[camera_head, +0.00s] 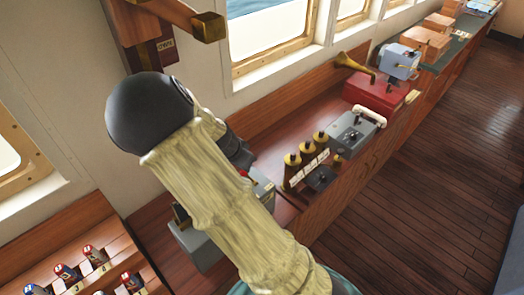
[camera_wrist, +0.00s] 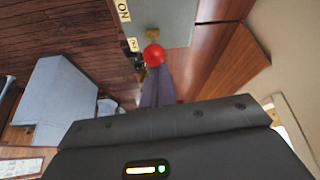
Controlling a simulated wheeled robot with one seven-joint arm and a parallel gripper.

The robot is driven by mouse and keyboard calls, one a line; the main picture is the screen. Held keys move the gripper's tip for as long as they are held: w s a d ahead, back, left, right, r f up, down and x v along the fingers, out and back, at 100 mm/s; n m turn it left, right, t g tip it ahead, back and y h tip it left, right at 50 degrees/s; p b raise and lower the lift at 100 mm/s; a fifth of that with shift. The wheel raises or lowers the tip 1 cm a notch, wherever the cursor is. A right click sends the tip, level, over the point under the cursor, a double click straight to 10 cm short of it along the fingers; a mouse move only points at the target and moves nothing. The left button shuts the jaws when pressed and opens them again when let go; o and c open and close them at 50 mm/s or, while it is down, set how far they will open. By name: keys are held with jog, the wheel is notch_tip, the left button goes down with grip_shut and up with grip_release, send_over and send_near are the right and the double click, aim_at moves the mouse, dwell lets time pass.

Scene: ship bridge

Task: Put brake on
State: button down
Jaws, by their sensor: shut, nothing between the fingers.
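A red ball knob (camera_wrist: 154,55) shows in the wrist view at the edge of a grey panel (camera_wrist: 175,22). An "ON" label (camera_wrist: 124,10) and a smaller label (camera_wrist: 132,44) are beside it. In the head view a small red spot (camera_head: 243,173) and part of a grey box (camera_head: 199,245) show around my arm, which hides most of that unit. My gripper (camera_wrist: 156,72) is shut and empty, its fingers right by the red knob. I cannot tell whether they touch it.
To the right along the wooden console stand brass-topped levers (camera_head: 306,157), a grey control box (camera_head: 351,134) and a red box (camera_head: 375,95) with a brass horn. A rack of small switches (camera_head: 80,265) is at the lower left. Open wooden floor (camera_head: 420,200) lies at right.

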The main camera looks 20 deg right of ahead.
jog(key=shift+s+a+f, duration=0.4)
jog(key=shift+a+f, duration=0.05)
jog(key=w+d+r+p, duration=0.1)
jog(key=w+d+r, duration=0.1)
jog(key=d+r, duration=0.15)
jog(key=s+a+r+b, duration=0.1)
jog(key=s+a+r, duration=0.1)
jog(key=a+r, duration=0.3)
jog(key=shift+s+a+r, duration=0.3)
jog(key=shift+s+a, duration=0.1)
jog(key=shift+a, duration=0.65)
dwell(0.3)
